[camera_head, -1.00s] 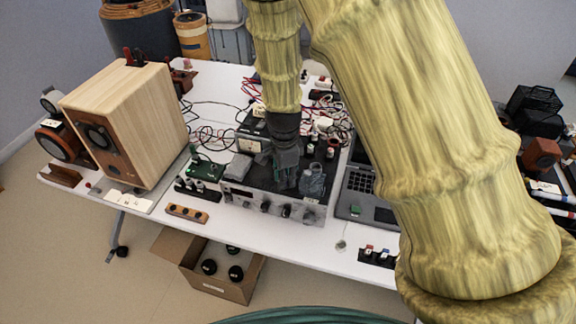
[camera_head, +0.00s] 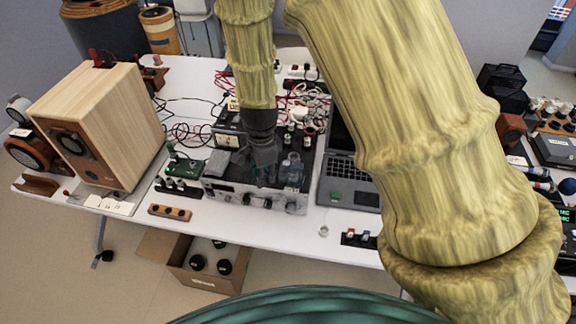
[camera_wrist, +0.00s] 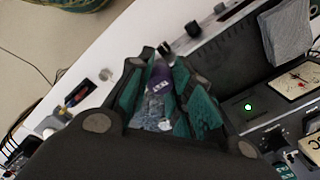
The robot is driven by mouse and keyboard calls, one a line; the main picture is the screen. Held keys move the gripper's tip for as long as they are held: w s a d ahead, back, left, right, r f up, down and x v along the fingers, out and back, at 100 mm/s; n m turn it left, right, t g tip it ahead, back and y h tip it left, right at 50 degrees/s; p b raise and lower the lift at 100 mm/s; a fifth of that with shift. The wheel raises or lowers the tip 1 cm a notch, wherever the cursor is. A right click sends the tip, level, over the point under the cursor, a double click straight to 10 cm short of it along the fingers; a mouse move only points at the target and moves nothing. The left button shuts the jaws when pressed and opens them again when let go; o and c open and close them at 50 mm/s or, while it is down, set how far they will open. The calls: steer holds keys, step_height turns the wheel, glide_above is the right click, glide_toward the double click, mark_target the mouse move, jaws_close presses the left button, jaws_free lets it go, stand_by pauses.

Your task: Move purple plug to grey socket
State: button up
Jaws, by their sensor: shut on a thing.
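My gripper (camera_head: 264,160) is over the top of the silver-and-black amplifier (camera_head: 245,196) in the head view. In the wrist view, its green-padded fingers (camera_wrist: 160,95) are closed around the purple plug (camera_wrist: 159,80), whose dark tip points away from the wrist. A clear or pale bluish piece shows between the fingers just behind the purple part. The plug is hidden in the head view. I cannot pick out the grey socket for sure. A wooden strip with dark round holes (camera_head: 170,212) lies at the table's front edge.
A wooden speaker (camera_head: 105,125) stands at the left of the white table (camera_head: 270,238). A laptop (camera_head: 346,180) is right of the amplifier. A black strip with small coloured pieces (camera_head: 358,239) lies at the front edge. Cables and a meter crowd behind; a cardboard box (camera_head: 195,272) is below.

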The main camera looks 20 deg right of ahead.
steer(key=w+d+r+b, duration=0.1)
steer(key=w+d+r, duration=0.3)
steer(key=w+d, duration=0.8)
steer(key=shift+s+d+f+p, duration=0.3)
steer(key=shift+f+p, duration=0.25)
steer(key=shift+f, duration=1.05)
steer(key=shift+s+d+f+p, duration=0.3)
steer(key=shift+f+p, duration=0.25)
steer(key=shift+f, duration=1)
steer(key=shift+s+d+f+p, duration=0.3)
steer(key=shift+f+p, duration=0.25)
steer(key=shift+f, duration=1.05)
steer(key=shift+f, duration=0.35)
steer(key=o, duration=0.9)
steer(key=shift+r, duration=0.1)
steer(key=shift+r+b, duration=2.25)
steer(key=shift+r, duration=4)
